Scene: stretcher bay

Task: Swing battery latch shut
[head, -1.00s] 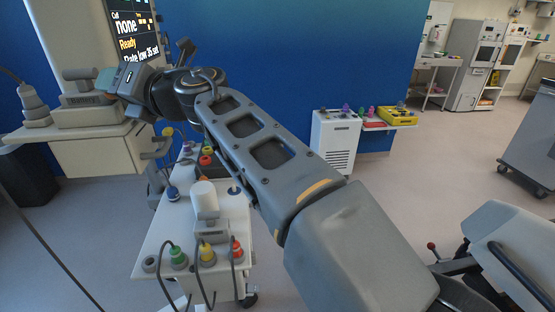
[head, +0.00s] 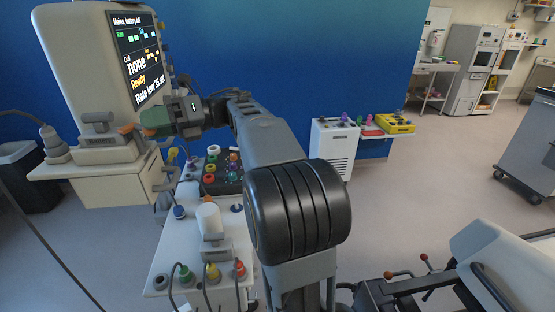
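A grey block with a handle-like top (head: 101,124) sits on the shelf of the tall cream console at the left. It has an orange part (head: 125,130) at its right end; this may be the battery latch, but its label is too small to read. My gripper (head: 146,124) points left at the end of my outstretched arm, close to the right of that orange part. I cannot tell whether they touch. Its fingers are seen from the side, so their gap is hidden. Whether the latch stands open or shut is unclear.
The console's screen (head: 140,55) is above my gripper. Below is a white cart (head: 180,255) with coloured connectors, cables and a white cylinder (head: 208,217). A grey plug (head: 53,143) stands at the shelf's left.

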